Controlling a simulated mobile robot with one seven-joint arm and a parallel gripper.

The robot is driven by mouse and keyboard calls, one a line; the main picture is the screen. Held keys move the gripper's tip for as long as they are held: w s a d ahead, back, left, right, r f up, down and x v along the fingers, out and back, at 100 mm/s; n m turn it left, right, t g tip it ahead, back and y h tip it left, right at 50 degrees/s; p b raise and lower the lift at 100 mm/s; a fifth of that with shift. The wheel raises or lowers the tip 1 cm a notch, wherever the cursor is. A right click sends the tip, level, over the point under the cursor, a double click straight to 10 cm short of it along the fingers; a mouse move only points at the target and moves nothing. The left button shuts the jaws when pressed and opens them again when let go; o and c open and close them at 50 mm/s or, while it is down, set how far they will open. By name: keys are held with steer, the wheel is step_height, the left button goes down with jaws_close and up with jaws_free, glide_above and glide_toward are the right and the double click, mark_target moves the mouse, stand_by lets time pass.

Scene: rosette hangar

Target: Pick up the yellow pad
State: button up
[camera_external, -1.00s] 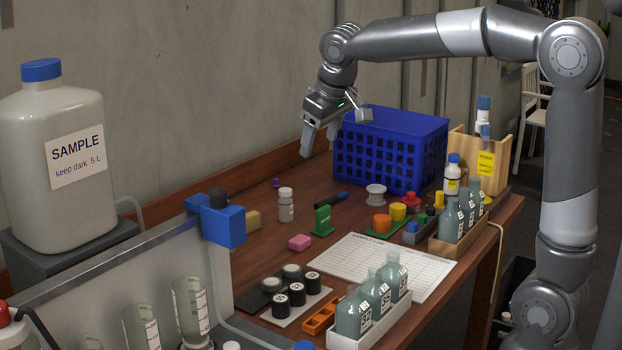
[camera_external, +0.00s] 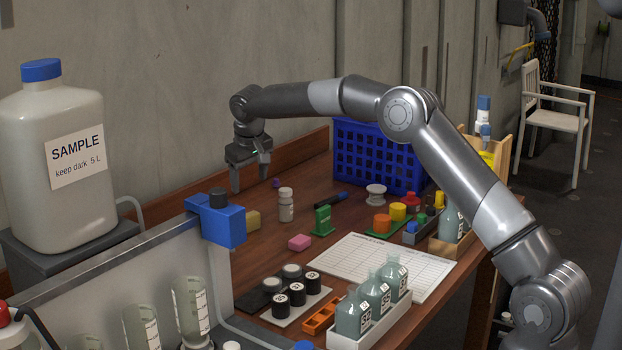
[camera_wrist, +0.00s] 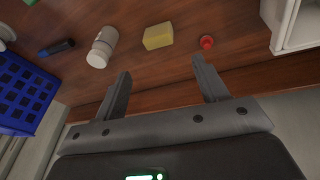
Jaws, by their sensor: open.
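The yellow pad (camera_external: 253,220) is a small block lying on the wooden table, just right of a blue clamp-like block in the external view. In the wrist view the pad (camera_wrist: 158,36) lies beyond the fingertips, roughly centred between them. My gripper (camera_external: 250,178) hangs fingers down above the back of the table, higher than the pad and apart from it. Its two fingers (camera_wrist: 160,67) are spread with nothing between them.
The blue block (camera_external: 222,222) is close on the left. A red round item (camera_wrist: 206,42) lies near the pad. A blue crate (camera_external: 372,158) stands at the back.

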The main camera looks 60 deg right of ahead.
mark_target(249, 215)
steer(key=x, duration=1.4)
steer(key=shift+w+d+r, duration=0.1)
steer(key=shift+w+d, duration=0.15)
steer(key=shift+d, duration=0.05)
steer(key=c, duration=0.7)
